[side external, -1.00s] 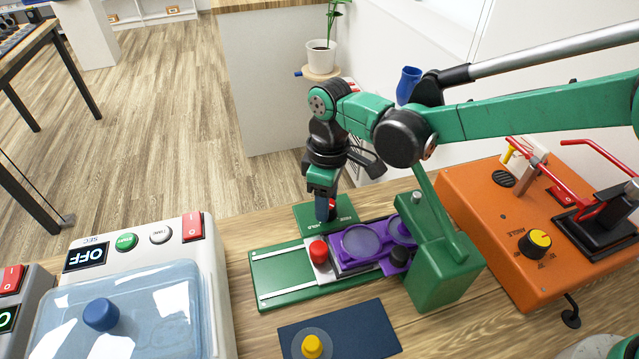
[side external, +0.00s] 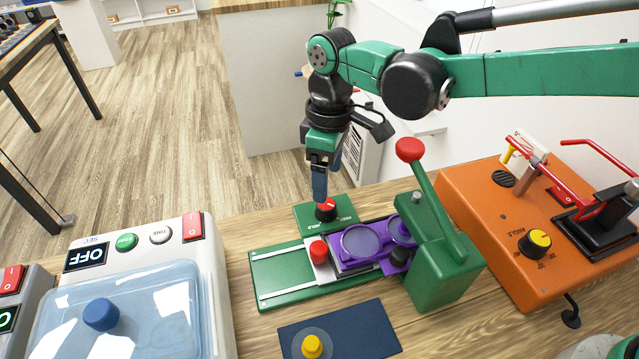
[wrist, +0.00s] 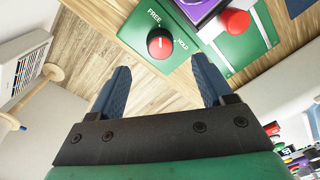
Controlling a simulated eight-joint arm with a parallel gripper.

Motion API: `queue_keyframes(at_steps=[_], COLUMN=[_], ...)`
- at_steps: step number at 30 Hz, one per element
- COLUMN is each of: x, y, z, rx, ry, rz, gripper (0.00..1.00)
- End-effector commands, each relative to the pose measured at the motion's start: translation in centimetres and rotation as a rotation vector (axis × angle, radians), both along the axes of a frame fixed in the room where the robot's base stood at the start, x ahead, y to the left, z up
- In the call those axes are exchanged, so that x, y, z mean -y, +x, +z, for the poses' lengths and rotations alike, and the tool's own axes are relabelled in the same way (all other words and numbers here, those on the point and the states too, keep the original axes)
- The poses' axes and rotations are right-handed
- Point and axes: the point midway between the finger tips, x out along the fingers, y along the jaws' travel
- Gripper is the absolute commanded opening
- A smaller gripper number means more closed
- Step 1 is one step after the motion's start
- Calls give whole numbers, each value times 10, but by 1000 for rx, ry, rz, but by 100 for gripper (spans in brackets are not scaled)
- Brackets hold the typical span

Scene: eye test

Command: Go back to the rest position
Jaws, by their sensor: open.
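My gripper (side external: 320,192) is open and points down just above a small red-and-black knob (side external: 326,211) on a green plate at the back of the bench. In the wrist view my two blue fingers (wrist: 161,68) are spread apart with nothing between them. The red knob (wrist: 160,43) shows beyond the fingertips, between the labels FREE and HOLD. It appears clear of the fingers.
A green fixture (side external: 285,292) with a purple clamp (side external: 361,241) and a red-tipped lever (side external: 410,150) stands in front. An orange machine (side external: 490,215) is right, a lidded white machine (side external: 212,285) left. A blue mat (side external: 360,325) lies at the front.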

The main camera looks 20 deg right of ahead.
Motion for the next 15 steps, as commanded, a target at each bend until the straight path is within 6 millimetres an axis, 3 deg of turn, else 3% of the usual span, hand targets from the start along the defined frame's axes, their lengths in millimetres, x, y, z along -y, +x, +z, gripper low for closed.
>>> queue_keyframes(at_steps=[10,15], x=[1,16], y=[0,0], z=[4,28], rx=[4,67], ry=[6,83], rz=[-6,-97], gripper=[73,73])
